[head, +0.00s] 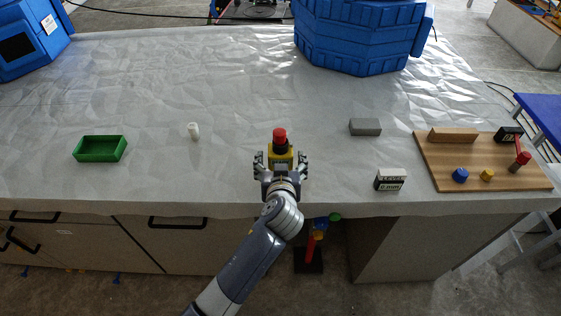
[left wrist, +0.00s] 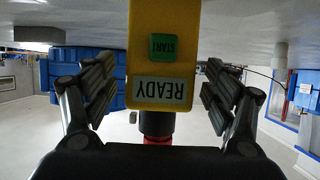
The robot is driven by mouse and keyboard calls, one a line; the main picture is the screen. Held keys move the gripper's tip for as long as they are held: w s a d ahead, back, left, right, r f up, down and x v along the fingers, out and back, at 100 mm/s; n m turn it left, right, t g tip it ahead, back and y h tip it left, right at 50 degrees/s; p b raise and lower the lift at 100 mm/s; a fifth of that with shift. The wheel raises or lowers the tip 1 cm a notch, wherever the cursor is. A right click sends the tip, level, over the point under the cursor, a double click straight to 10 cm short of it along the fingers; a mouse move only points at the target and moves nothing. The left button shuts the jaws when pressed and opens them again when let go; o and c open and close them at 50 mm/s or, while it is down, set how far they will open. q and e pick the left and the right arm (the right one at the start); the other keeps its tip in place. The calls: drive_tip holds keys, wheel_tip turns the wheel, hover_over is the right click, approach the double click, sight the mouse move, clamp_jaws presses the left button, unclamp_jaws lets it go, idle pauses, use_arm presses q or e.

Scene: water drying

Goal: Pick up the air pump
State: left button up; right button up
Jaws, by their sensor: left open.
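A yellow box-shaped device (head: 281,155), seemingly the air pump, stands upright near the table's front edge in the head view. It has a black neck and a red cap on top. In the left wrist view the yellow device (left wrist: 164,30) shows upside down, with a green START button and a READY label. My left gripper (head: 281,165) is open in front of it, with one finger on either side. In the left wrist view the fingers of the left gripper (left wrist: 160,88) are spread, with gaps to the device. My right gripper is not in view.
On the grey table (head: 180,80) are a green tray (head: 99,149), a white cylinder (head: 193,131), a grey block (head: 365,127) and a black-and-white box (head: 390,179). A wooden board (head: 440,170) with small parts lies right. A blue container (head: 360,35) stands behind.

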sight(281, 152)
use_arm(q)
drive_tip(key=c, duration=1.2)
drive_tip(key=shift+c, duration=0.2)
drive_tip(key=shift+r, duration=0.1)
drive_tip(key=shift+r+p, duration=1.45)
drive_tip(key=shift+r, duration=0.3)
drive_tip(key=shift+s, duration=0.7)
drive_tip(key=s+r+p, duration=0.1)
drive_tip(key=s, duration=1.3)
drive_tip(key=shift+s+r, duration=0.2)
drive_tip(key=shift+s, duration=0.1)
